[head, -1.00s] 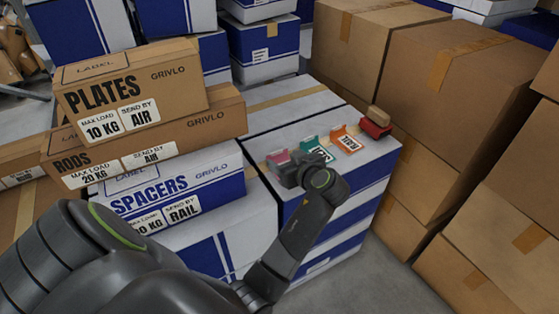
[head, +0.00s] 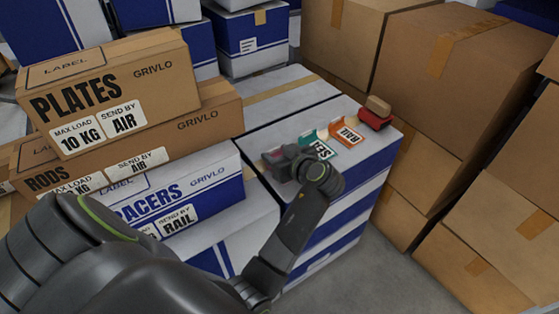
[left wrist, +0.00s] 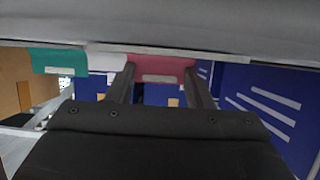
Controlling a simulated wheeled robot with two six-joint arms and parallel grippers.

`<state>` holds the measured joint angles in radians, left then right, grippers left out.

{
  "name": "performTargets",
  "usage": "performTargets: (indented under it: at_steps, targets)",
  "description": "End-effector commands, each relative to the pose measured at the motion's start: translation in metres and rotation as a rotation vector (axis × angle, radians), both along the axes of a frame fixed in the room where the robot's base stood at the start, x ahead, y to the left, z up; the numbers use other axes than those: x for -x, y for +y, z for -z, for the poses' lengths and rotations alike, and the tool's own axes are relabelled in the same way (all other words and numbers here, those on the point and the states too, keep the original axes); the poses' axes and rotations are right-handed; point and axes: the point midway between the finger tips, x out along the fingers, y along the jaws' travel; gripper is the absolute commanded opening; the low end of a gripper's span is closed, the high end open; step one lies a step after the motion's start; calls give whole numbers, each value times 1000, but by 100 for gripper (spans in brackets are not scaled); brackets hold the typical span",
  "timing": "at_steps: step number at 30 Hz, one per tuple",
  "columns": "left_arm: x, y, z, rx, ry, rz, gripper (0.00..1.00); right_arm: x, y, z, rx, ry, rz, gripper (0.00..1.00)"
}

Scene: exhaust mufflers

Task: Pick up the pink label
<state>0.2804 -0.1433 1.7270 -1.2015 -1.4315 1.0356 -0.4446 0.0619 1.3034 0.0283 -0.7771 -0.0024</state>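The pink label (left wrist: 162,68) shows in the left wrist view between the two fingertips of my left gripper (left wrist: 160,82). The fingers are well apart, one near each side of the label; I cannot tell whether they touch it. In the head view only a bit of the pink label (head: 271,155) shows, as my left gripper (head: 283,160) covers most of it. The label lies on the top of a white and blue box stack (head: 262,132). My right gripper is not in view.
To the right on the same box top lie a teal label (head: 318,148), an orange label (head: 347,134) and a red holder with a brown block (head: 376,114). Several cartons, with PLATES (head: 120,95) on top, stand left. Brown boxes (head: 450,70) stand right.

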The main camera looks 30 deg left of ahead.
Motion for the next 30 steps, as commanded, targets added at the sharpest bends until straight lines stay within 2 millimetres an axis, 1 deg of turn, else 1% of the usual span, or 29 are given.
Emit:
performTargets:
  at_steps: [1,6,7,14,17,20,22,27,30]
  targets:
    - [0,0,0,0,0,0,40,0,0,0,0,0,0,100]
    - [0,0,0,0,0,0,17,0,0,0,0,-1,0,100]
    - [0,0,0,0,0,0,14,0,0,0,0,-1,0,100]
    - [0,0,0,-1,0,0,14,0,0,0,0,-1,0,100]
    - [0,0,-4,0,-2,1,14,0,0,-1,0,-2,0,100]
    - [-1,0,-17,0,-5,-1,14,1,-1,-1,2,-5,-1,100]
    - [-1,0,-31,-1,-6,0,14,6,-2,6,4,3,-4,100]
    - [-1,0,-67,-1,-6,-1,14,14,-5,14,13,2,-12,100]
    - [-1,0,-83,0,-5,-1,14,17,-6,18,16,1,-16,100]
